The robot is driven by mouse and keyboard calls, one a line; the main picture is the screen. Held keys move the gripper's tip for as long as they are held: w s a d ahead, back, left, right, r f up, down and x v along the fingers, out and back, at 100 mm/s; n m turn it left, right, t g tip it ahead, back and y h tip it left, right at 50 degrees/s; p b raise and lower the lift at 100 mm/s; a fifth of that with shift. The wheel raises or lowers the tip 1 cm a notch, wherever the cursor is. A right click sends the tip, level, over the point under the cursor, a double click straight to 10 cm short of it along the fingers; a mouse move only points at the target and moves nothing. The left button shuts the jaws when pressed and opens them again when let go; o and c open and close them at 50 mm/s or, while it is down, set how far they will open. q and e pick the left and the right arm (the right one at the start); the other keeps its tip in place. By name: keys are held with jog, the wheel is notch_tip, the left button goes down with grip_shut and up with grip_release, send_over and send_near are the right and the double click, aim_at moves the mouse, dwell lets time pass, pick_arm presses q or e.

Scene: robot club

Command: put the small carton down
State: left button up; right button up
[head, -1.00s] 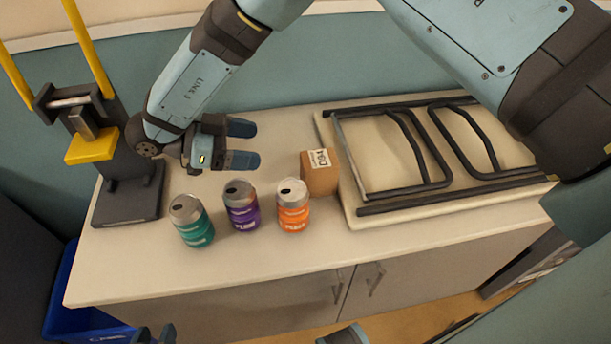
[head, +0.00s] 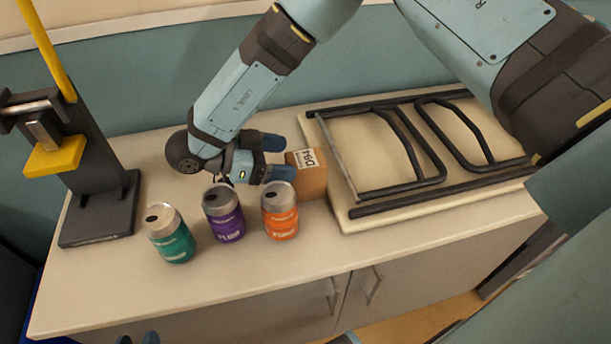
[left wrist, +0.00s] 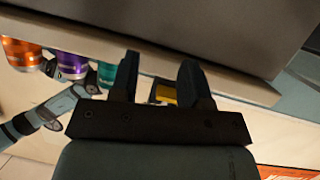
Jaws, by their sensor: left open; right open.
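The small carton (head: 311,180), a brown box with a white label, stands upright on the counter just behind the orange can and against the board's left edge. My right gripper (head: 282,158) is open, with its fingers pointing right at the carton. The fingertips overlap the carton's left edge in the head view; I cannot tell whether they touch it. My left gripper (head: 140,339) shows only its tips at the bottom edge of the head view. In the left wrist view it (left wrist: 158,65) is open, with nothing held between the fingers.
A teal can (head: 172,240), a purple can (head: 226,222) and an orange can (head: 280,218) stand in front of my right gripper. A board (head: 400,215) with dark bars lies at right. A black press with a yellow block (head: 55,155) stands at left. The front counter strip is clear.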

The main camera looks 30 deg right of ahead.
aim_at(302, 159)
jog(key=x, duration=0.3)
jog(key=shift+f, duration=0.1)
jog(key=shift+d+f, duration=0.1)
jog(key=shift+d, duration=0.25)
pick_arm(q)
jog(key=shift+w+d+r+t+h, duration=0.15)
jog(key=shift+d+r+t, duration=0.05)
jog(key=shift+r, duration=0.2)
jog(key=shift+w+d+r+t+h, duration=0.15)
jog(key=shift+r+t, duration=0.05)
jog(key=shift+r, duration=0.2)
pick_arm(e)
jog(key=shift+s, duration=0.1)
jog(key=c, duration=1)
pick_arm(q)
jog(key=shift+f, duration=0.15)
pick_arm(e)
jog(key=shift+c, duration=0.9)
